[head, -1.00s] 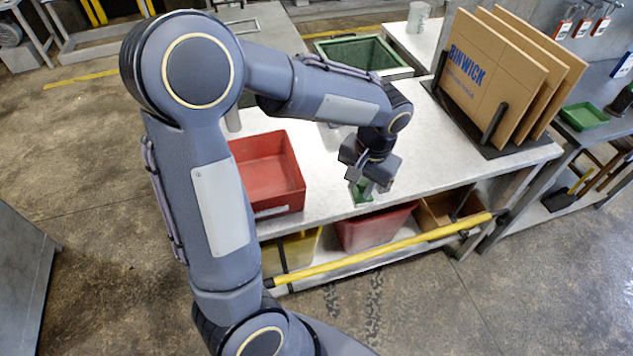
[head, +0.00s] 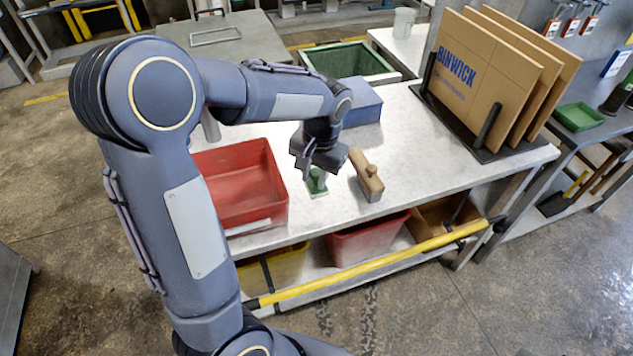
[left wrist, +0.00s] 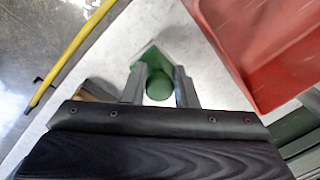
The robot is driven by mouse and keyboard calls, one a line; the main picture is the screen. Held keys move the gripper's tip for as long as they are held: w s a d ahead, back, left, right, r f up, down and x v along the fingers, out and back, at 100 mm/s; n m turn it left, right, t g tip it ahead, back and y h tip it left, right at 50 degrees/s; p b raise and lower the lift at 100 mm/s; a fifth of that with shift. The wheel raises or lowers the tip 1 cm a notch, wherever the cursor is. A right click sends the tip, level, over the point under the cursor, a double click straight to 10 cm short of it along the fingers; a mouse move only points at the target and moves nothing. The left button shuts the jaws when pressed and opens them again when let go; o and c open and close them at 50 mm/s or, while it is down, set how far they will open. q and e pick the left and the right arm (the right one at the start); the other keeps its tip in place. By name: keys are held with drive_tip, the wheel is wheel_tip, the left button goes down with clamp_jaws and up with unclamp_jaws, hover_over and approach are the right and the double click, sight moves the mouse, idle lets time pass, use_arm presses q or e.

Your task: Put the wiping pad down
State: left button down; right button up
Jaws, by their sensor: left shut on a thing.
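The wiping pad (head: 317,184) is small and green with a pale underside. It is at the table's near side, just right of the red bin. My left gripper (head: 318,176) is above it and shut on its green knob. In the left wrist view the pad (left wrist: 157,76) shows between the two fingers of my left gripper (left wrist: 160,88). The pad is at or close above the pale tabletop (head: 340,211); I cannot tell whether it touches. My right gripper is not in view.
A red bin (head: 240,185) stands left of the pad. A wooden-handled brush (head: 367,178) lies close on the right, and a blue box (head: 362,103) stands behind. Cardboard sheets (head: 488,70) stand in a rack at right. A yellow rail (head: 370,262) runs below the table's front edge.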

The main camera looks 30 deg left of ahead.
sight(316, 184)
use_arm(q)
drive_tip(key=shift+w+a+f, duration=0.2)
drive_tip(key=shift+w+f, duration=0.25)
drive_tip(key=shift+f, duration=0.15)
drive_tip(key=shift+w+a+f, duration=0.15)
drive_tip(key=shift+w+f, duration=0.3)
drive_tip(key=shift+f, duration=0.1)
drive_tip(key=shift+w+f, duration=0.15)
drive_tip(key=shift+f, duration=1.5)
drive_tip(key=shift+f, duration=0.1)
drive_tip(key=shift+f, duration=0.15)
drive_tip(key=c, duration=1.1)
unclamp_jaws()
drive_tip(key=shift+c, duration=0.2)
